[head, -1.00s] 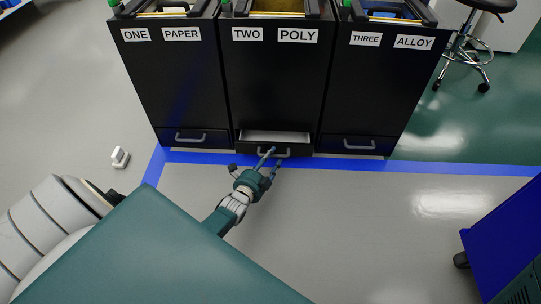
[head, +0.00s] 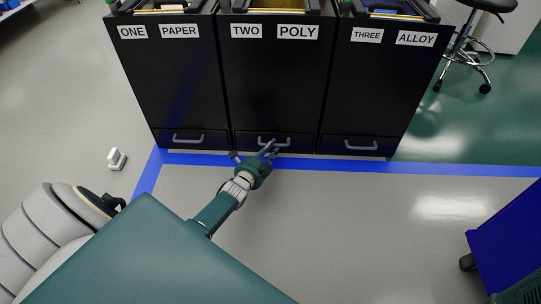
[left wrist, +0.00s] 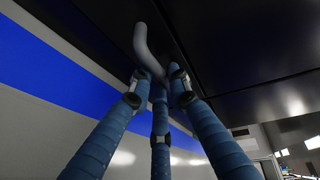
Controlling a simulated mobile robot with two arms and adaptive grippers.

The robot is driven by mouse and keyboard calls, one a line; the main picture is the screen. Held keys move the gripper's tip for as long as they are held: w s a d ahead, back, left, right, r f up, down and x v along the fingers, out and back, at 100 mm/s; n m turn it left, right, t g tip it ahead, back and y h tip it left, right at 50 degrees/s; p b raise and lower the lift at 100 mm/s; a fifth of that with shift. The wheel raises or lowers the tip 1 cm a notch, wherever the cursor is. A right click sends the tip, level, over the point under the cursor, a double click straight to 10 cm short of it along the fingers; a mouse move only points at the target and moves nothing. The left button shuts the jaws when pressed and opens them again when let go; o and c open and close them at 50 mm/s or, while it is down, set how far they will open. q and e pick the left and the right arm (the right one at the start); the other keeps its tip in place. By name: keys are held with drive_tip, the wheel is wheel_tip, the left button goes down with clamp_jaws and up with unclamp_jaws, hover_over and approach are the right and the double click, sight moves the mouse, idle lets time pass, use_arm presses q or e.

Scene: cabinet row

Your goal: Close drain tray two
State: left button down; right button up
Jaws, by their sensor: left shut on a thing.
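Drain tray two (head: 297,141) is the black drawer front at the foot of the middle cabinet, marked TWO POLY. It looks flush with the cabinet, with no pale inside showing. Its grey handle (head: 281,144) is partly hidden by my left gripper (head: 267,150), which is shut on it. In the left wrist view, the blue fingers of my left gripper (left wrist: 158,77) meet at the curved grey handle (left wrist: 146,42). My right gripper is not in view.
Tray one (head: 190,139) and tray three (head: 357,145) look shut on either side. A small white object (head: 117,158) lies on the floor at left. A blue cart (head: 505,235) stands at right. The floor in front of the cabinets is clear.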

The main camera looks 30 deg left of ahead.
use_arm(q)
drive_tip(key=c, duration=1.6)
unclamp_jaws()
drive_tip(key=shift+s+d, duration=0.1)
drive_tip(key=shift+s, duration=0.1)
drive_tip(key=v, duration=1.1)
drive_tip(key=shift+s+r, duration=0.1)
drive_tip(key=shift+s, duration=0.25)
